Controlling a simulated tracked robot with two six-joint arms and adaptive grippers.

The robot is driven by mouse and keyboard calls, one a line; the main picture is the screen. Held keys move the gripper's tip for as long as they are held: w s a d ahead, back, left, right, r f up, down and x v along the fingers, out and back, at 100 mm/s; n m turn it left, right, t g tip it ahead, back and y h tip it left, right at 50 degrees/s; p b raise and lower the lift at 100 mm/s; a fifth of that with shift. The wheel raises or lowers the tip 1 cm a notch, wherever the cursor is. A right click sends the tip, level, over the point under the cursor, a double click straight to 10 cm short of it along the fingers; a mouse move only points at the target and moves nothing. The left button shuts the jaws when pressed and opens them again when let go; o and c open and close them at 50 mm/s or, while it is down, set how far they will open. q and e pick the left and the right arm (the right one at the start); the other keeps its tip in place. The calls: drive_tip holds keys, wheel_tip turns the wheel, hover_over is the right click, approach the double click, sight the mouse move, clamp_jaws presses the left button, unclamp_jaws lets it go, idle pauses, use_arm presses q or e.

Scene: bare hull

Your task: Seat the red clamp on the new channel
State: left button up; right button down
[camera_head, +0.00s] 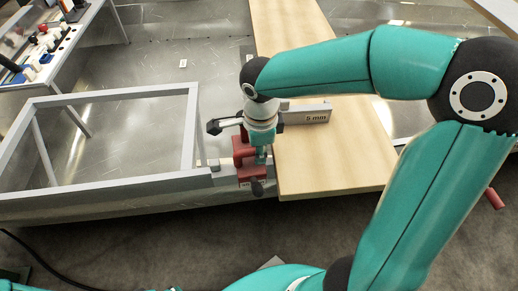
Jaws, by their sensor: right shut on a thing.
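The red clamp (243,153) is near the middle of the view, at the right end of a grey channel (205,174) by the left edge of a wooden board. My right gripper (258,155) points down onto the clamp from above and is shut on it, partly hiding it. A dark knob shows at the clamp's lower end. I cannot tell whether the clamp rests on the channel or is just above it. My left gripper is not in view; part of a teal arm shows at the bottom edge.
A grey block marked "5 mm" (306,114) lies on the wooden board (335,160) just right of the gripper. A grey frame (110,95) stands at left. A table with small items (45,50) is at the upper left. A red bar (495,199) shows at far right.

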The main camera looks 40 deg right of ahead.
drive_tip(key=shift+s+a+b, duration=0.25)
drive_tip(key=shift+s+b, duration=0.05)
drive_tip(key=shift+s, duration=0.15)
idle(0.5)
drive_tip(key=c, duration=0.9)
unclamp_jaws()
drive_tip(key=r, duration=1.2)
drive_tip(key=shift+s+a, duration=0.2)
drive_tip(key=shift+s, duration=0.2)
